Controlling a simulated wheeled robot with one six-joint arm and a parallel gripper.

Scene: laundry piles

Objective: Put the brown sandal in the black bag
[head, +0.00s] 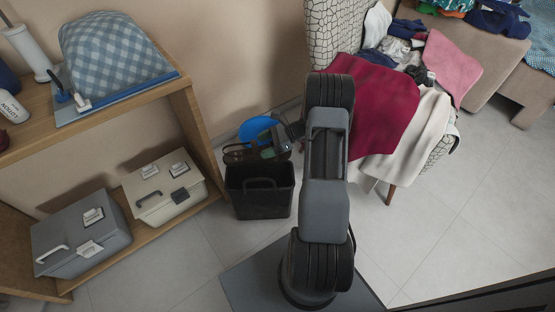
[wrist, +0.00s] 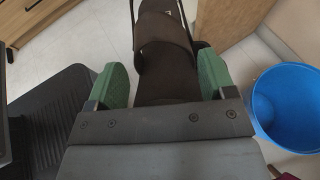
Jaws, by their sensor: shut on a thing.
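The brown sandal (wrist: 165,50) is dark and lies between the green fingertips of my gripper (wrist: 163,80) in the wrist view. My gripper (head: 268,153) is shut on it. In the head view the sandal (head: 239,153) sticks out to the left of the fingers, just above and behind the rim of the black bag (head: 259,202). The bag stands upright on the floor with its top open and a handle at the front. A dark ridged surface at the left of the wrist view seems to be the bag (wrist: 48,115). The bag's inside is mostly hidden.
A blue bucket (head: 254,125) stands behind the bag, and also at the right of the wrist view (wrist: 288,105). A wooden shelf (head: 207,150) with boxes is at left. A chair piled with laundry (head: 385,105) is at right. Tiled floor in front is clear.

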